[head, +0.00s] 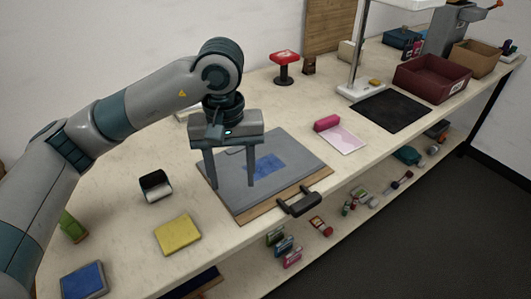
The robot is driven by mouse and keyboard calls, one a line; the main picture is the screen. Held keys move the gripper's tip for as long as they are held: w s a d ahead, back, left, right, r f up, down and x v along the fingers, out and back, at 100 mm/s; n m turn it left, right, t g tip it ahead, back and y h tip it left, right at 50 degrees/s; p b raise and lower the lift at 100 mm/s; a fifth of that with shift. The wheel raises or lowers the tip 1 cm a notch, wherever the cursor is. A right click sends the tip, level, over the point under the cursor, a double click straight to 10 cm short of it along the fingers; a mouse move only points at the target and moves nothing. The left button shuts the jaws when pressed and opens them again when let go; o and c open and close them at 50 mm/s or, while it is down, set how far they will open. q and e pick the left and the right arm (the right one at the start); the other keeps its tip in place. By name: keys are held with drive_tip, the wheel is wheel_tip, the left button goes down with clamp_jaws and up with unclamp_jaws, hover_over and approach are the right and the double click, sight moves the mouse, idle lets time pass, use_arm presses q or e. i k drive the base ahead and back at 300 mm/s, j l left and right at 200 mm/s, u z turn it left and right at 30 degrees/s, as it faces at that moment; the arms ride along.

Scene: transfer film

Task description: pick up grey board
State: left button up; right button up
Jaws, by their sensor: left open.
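The grey board (293,155) lies flat on the bench, on top of a slightly larger brown wooden board (318,182). A blue patch (265,163) shows on its middle. A dark handle-like piece (300,204) sits at its front edge. My left gripper (231,186) points down over the left part of the grey board, with its two fingers spread and nothing between them. Whether the fingertips touch the board I cannot tell. My right gripper is not in view.
A yellow pad (178,235), a black-and-white item (155,186) and a blue-topped pad (83,281) lie left. A pink sheet (343,139), a black mat (391,111) and a maroon bin (430,79) stand right. A lower shelf (340,222) holds small items.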

sight(284, 168)
drive_tip(key=i+j, duration=0.2)
drive_tip(key=i, duration=0.4)
drive_tip(key=k+l, duration=0.15)
drive_tip(key=k, duration=0.35)
drive_tip(key=k+l, duration=0.15)
drive_tip(key=k, duration=0.35)
drive_tip(key=k+l, duration=0.15)
drive_tip(key=k, duration=0.35)
